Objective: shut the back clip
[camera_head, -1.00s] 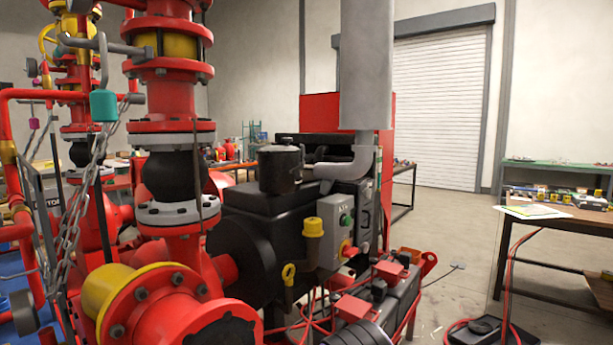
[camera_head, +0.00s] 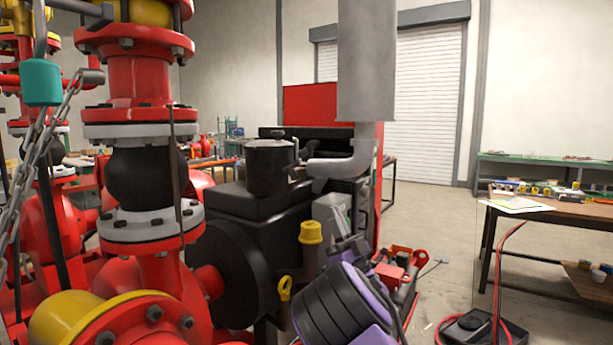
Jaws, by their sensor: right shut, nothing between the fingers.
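I cannot make out the back clip in this view. A black canister (camera_head: 271,166) with a lid stands on top of the black engine block (camera_head: 262,205), and no clip on it is clear at this size. My right arm comes up from the bottom centre, black and purple. My right gripper (camera_head: 348,242) is at its far end, in front of the grey control box (camera_head: 330,211), partly hidden by my own wrist. It is shut and holds nothing. It is below and to the right of the canister, apart from it. My left gripper is not in view.
Red pipe flanges (camera_head: 138,125) and a hanging chain (camera_head: 30,165) fill the left side. A grey exhaust stack (camera_head: 366,60) rises behind the engine. A yellow cap (camera_head: 311,232) is close to my right wrist.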

